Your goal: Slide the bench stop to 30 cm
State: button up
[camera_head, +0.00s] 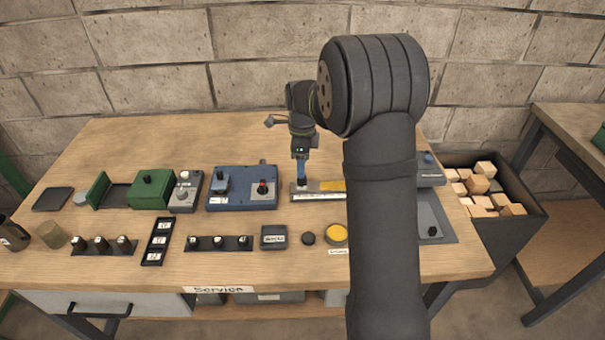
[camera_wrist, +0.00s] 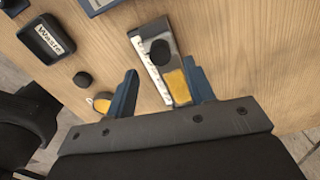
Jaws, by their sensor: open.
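The bench stop's rail (camera_head: 310,197) lies at the middle of the bench, right of the blue box. It carries a white graduated scale (camera_wrist: 151,70), whose figures are too small to read. A dark rounded knob (camera_wrist: 160,51) and a yellow block or patch (camera_wrist: 178,87) show on the rail; I cannot tell for sure which part slides. My gripper (camera_head: 301,184) points down over the rail's left part. In the wrist view my gripper (camera_wrist: 160,67) is open and empty, with its blue fingers either side of the rail and the knob just beyond the fingertips. My arm hides the rail's right end in the head view.
A blue box (camera_head: 242,203) with controls stands left of the rail. A dark "Waste" box (camera_head: 274,237), a black knob (camera_head: 308,239) and a yellow button (camera_head: 337,233) sit in front. A grey plate (camera_head: 440,237) lies to the right. The bench behind the rail is clear.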

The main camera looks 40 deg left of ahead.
aim_at(302, 182)
jog(key=shift+f, duration=2.4)
